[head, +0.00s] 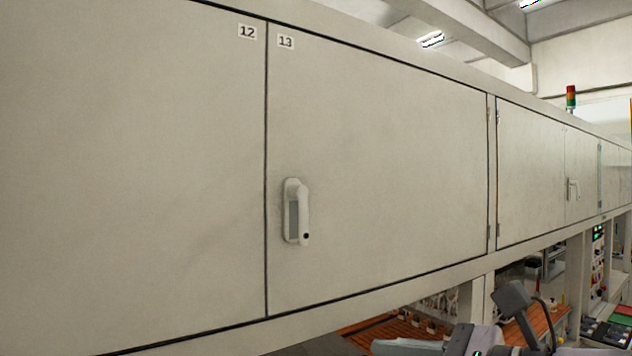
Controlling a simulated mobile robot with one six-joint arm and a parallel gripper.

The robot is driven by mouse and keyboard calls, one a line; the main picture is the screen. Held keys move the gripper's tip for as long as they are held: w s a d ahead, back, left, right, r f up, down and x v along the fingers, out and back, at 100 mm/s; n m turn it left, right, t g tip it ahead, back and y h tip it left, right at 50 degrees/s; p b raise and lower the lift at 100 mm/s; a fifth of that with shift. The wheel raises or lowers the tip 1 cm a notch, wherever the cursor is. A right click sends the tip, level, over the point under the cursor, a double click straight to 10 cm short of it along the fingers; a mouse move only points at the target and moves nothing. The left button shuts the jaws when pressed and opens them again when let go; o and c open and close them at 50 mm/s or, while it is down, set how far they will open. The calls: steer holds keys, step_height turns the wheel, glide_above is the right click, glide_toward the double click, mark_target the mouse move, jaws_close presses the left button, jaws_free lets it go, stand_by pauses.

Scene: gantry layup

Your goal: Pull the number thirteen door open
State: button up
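The number thirteen door (390,150) is a flat pale panel in the middle of the head view. It sits flush in its frame and looks shut. A small "13" label (286,41) is at its upper left corner. Its pale handle (303,212) is upright near the left edge, with a grey recess beside the grip and a dark spot low on it. Hinges show along the door's right edge. Grey parts of my arm show at the bottom right, below the door and apart from the handle. My gripper's fingers are not in view.
The number twelve door (140,170) is flush on the left. More cabinet doors (530,165) run off to the right. Below them are an orange slatted surface (385,335) and control panels (600,270). The space before the door face looks clear.

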mark_target(306, 220)
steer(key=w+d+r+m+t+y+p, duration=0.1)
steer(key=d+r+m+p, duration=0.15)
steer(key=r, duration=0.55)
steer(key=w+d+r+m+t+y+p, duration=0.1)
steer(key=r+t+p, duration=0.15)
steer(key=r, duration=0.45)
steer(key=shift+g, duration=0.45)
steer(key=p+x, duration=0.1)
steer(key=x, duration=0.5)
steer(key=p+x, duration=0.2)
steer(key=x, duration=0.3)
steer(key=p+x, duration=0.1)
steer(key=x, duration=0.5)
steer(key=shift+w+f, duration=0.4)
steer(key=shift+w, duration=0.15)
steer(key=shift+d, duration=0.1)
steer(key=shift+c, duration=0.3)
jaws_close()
